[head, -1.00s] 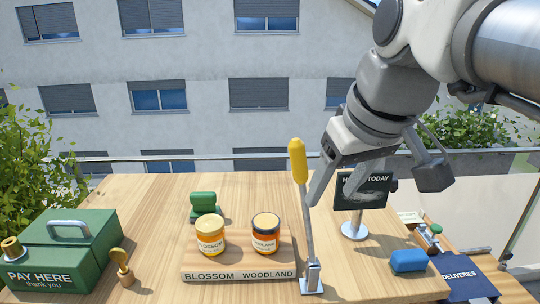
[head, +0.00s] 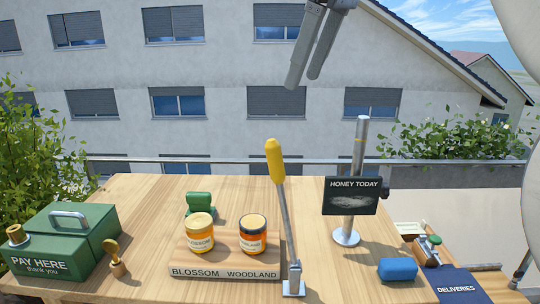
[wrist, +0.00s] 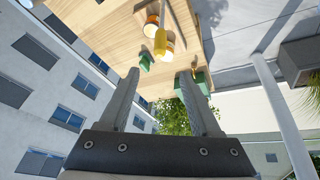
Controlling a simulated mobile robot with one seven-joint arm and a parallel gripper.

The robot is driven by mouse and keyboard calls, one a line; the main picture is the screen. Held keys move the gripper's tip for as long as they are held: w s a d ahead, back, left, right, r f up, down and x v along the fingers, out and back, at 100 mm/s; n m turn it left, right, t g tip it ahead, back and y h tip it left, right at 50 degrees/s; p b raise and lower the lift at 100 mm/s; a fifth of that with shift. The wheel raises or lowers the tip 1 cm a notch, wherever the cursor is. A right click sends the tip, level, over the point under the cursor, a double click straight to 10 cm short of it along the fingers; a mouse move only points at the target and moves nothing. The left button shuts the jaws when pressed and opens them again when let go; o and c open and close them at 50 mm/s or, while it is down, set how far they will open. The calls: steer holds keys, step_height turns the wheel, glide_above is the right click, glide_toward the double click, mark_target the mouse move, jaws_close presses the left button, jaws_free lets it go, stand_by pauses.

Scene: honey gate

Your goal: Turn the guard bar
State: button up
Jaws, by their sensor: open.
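The guard bar (head: 284,215) is a grey metal rod with a yellow grip (head: 274,161) at its upper end. It stands nearly upright, leaning slightly left, on a metal bracket (head: 294,284) at the table's front, just right of the wooden jar stand. My gripper (head: 302,80) is open and empty, well above the bar and a little right of its grip in the head view. In the wrist view the yellow grip (wrist: 163,44) shows beyond the open fingers (wrist: 160,74), with nothing between them. Nothing hides the bar in the head view.
Two honey jars (head: 200,232) stand on the wooden stand (head: 225,273). A sign (head: 350,196) on a metal post is right of the bar. A blue block (head: 398,269), a green cash box (head: 65,240) and a stamp (head: 115,258) are also on the table (head: 150,200).

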mark_target(278, 144)
steer(key=b+x, duration=0.3)
steer(key=x, duration=1.3)
steer(key=shift+w+a+f, duration=0.1)
steer(key=shift+a+f, duration=0.05)
steer(key=shift+f, duration=0.15)
jaws_close()
stand_by(0.6)
